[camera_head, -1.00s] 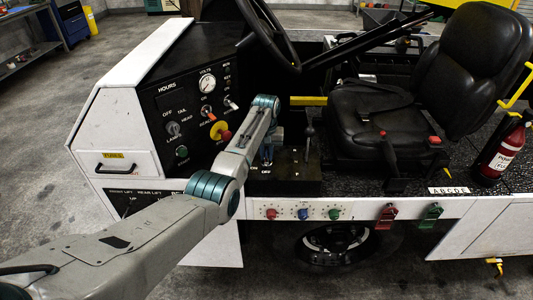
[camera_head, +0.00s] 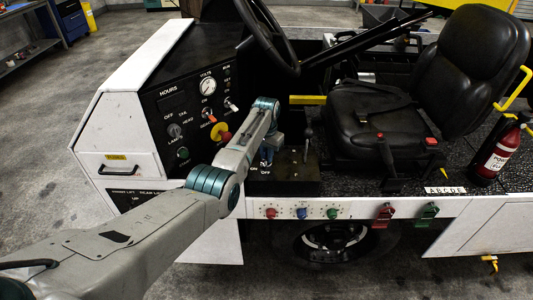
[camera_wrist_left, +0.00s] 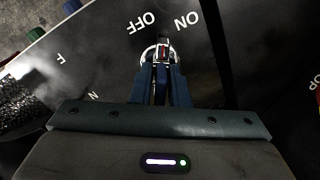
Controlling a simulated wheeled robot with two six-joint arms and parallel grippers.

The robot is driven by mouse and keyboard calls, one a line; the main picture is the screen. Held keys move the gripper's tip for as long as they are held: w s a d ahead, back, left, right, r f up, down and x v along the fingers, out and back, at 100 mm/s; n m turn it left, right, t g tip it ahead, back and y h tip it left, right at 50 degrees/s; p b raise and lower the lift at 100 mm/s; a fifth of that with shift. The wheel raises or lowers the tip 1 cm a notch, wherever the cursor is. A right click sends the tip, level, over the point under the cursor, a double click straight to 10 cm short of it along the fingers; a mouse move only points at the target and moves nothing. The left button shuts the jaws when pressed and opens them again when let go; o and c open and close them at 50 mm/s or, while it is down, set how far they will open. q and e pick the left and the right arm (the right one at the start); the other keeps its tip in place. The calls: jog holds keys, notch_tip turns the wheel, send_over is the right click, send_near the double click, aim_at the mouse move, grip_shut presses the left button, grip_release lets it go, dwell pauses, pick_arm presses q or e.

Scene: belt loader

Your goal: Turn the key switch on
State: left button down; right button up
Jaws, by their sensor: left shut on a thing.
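The key switch (camera_wrist_left: 163,52) shows in the left wrist view as a round metal piece on a black panel, with the white words OFF and ON beside it. My left gripper (camera_wrist_left: 163,68) is shut on the key at this switch, and its blue fingers cover part of it. In the head view my left gripper (camera_head: 267,158) reaches down to the black console below the steering wheel, near small ON and OFF letters. The key itself is hidden there behind my gripper and arm. My right gripper is not in view.
The dash has a round gauge (camera_head: 208,86), a red knob on a yellow disc (camera_head: 221,135) and several toggles close to my arm. A lever (camera_head: 308,140) stands just right of my gripper. The steering wheel (camera_head: 265,35) and black seat (camera_head: 380,120) are beyond.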

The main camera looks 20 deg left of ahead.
pick_arm(q)
jog(key=shift+d+r+m+p, duration=0.15)
jog(key=shift+m+p, duration=0.4)
jog(key=shift+m, duration=1.95)
jog(key=shift+m+p, duration=0.35)
jog(key=shift+m, duration=0.25)
jog(key=c, duration=1.6)
grip_release()
jog(key=shift+o, duration=1.1)
notch_tip(320, 180, up, 11)
jog(key=shift+f+b, duration=0.1)
jog(key=shift+b, duration=1)
jog(key=shift+f, duration=0.1)
